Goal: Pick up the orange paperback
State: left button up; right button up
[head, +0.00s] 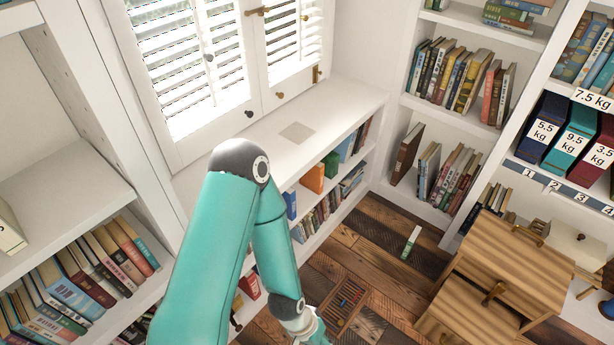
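An orange book (313,178), which looks like the orange paperback, stands in the upper row of the low white shelf under the window. A green book (331,164) is to its right and a blue book (291,204) to its left, with gaps between them. My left arm rises from the bottom edge, bends at the elbow left of the book, and comes down in front of the shelf. Its wrist meets the bottom edge, and the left gripper's fingers are out of frame. My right gripper is not in view.
The low shelf's white top (330,115) holds only a flat beige square (297,132). An abacus-like frame (344,303) and a green-and-white object (411,241) lie on the plank floor. A wooden desk (510,262) stands at right. Tall bookshelves flank the window.

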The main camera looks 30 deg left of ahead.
aim_at(313, 180)
jog(key=i, duration=0.9)
jog(key=z, duration=0.05)
